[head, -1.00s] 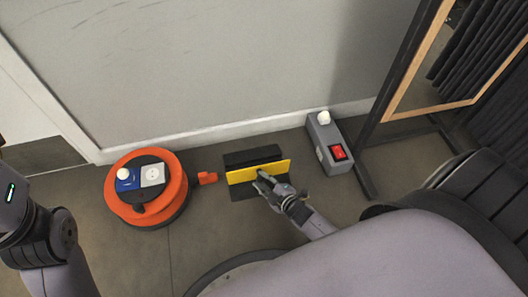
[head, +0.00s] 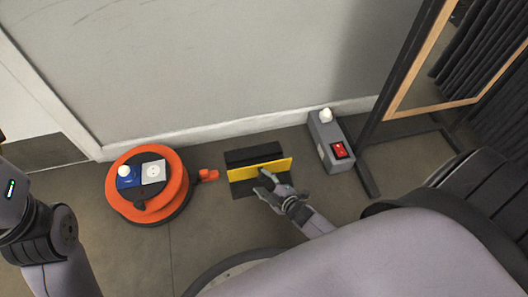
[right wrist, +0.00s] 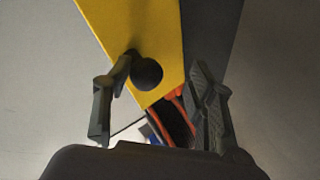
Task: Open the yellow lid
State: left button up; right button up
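The yellow lid (head: 245,173) shows in the head view as a narrow slanted panel across a low black box (head: 252,154) on the floor by the wall. In the right wrist view the lid (right wrist: 110,20) fills the top middle and bears a round black knob (right wrist: 147,74). My right gripper (head: 266,178) is at the lid's near side. In the wrist view its fingers (right wrist: 160,88) are spread apart, with the knob between them, close to the left finger; contact there is unclear. My left arm shows at the left edge, but its gripper is out of view.
An orange cable reel (head: 176,190) with blue and white sockets stands left of the box, its orange plug (head: 207,174) close by. A grey box with a red switch (head: 325,140) stands to the right, beside a framed mirror (head: 432,75). The wall closes off the back.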

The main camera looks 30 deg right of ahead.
jog(key=shift+d+r, duration=0.1)
dwell(0.4)
notch_tip(320, 180, up, 10)
dwell(0.6)
dwell(0.4)
